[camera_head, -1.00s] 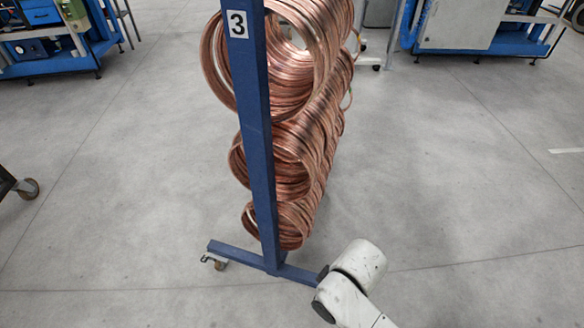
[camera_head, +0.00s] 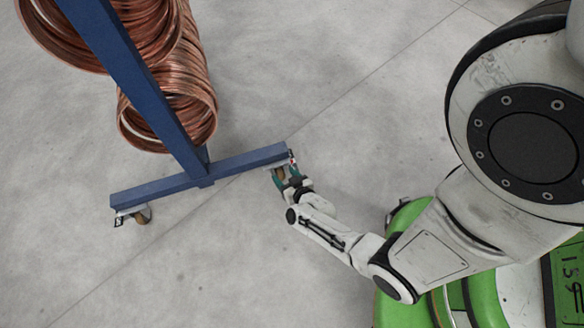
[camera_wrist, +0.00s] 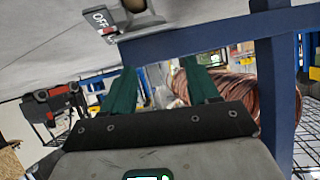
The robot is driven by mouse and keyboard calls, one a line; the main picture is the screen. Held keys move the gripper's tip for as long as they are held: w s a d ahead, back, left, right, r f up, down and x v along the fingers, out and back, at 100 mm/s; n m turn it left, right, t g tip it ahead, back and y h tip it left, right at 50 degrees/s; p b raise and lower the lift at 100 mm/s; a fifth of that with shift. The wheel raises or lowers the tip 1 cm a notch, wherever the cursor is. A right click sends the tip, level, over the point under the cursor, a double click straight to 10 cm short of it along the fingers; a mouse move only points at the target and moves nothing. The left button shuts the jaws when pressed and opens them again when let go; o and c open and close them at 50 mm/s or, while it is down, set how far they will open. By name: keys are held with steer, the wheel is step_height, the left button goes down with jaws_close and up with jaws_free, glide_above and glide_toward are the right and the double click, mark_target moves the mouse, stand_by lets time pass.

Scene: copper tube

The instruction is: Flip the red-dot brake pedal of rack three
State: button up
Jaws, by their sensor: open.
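The blue rack (camera_head: 150,88) stands on a blue foot bar (camera_head: 235,165). In the head view a small red spot marks the brake pedal (camera_head: 292,158) at the bar's right end.
Copper tube coils (camera_head: 172,95) hang on the rack. Another caster (camera_head: 140,214) with a small tag is at the bar's left end. The floor (camera_head: 200,280) around the rack is clear. My green base is at the right.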

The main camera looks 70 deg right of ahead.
mark_target(291, 161)
steer(key=s+d+f+m+g+h+b, duration=0.2)
steer(key=s+d+f+h, duration=0.1)
steer(key=s+f, duration=0.2)
steer(key=b+x, duration=0.5)
steer(key=x, duration=0.3)
steer(key=shift+w+d+f, duration=0.15)
steer(key=shift+w, duration=0.25)
steer(key=shift+w+d+f+b, duration=0.15)
steer(key=shift+w+d+b, duration=0.15)
steer(key=shift+w+d, duration=0.15)
